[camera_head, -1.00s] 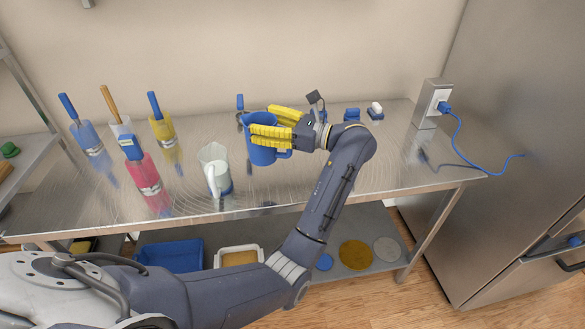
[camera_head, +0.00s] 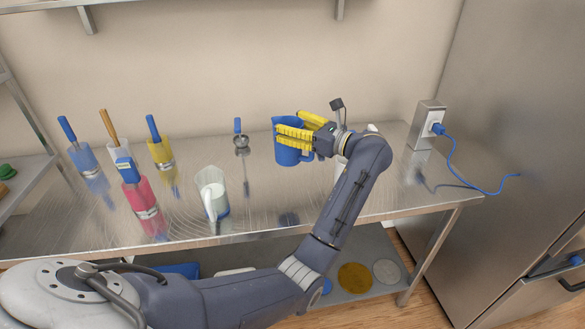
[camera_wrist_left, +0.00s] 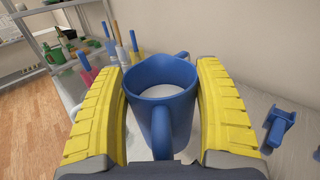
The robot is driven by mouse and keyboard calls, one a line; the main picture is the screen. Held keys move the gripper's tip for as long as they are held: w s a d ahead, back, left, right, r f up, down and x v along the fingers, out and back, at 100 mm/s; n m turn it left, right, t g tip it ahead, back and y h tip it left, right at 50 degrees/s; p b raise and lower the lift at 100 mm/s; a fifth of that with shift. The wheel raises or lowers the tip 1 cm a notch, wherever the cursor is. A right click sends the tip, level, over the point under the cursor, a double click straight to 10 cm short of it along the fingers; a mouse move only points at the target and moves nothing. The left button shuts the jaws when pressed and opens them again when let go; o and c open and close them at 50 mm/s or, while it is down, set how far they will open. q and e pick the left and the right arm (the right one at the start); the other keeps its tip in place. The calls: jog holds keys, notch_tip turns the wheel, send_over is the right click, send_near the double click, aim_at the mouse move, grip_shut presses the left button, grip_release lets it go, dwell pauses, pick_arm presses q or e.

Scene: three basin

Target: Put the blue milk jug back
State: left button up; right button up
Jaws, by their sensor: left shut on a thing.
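The blue milk jug (camera_head: 287,152) is upright near the middle of the steel table, with white inside it in the left wrist view (camera_wrist_left: 160,135). My left gripper (camera_head: 296,130) has its yellow fingers on both sides of the jug and is shut on it. In the left wrist view the left gripper (camera_wrist_left: 162,100) frames the jug, with the handle toward the palm. I cannot tell whether the jug's base touches the table. My right gripper is not in view.
Several coloured containers with handled tools, including a pink one (camera_head: 141,197), stand at the left. An outlet post (camera_head: 426,124) stands at the right.

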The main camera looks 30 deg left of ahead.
pick_arm(q)
notch_tip(320, 180, down, 13)
jog(key=shift+f, duration=0.2)
dwell(0.6)
jog(key=shift+f, duration=0.15)
jog(key=o, duration=1.4)
jog(key=shift+s+d, duration=0.2)
jog(key=shift+d, duration=3.6)
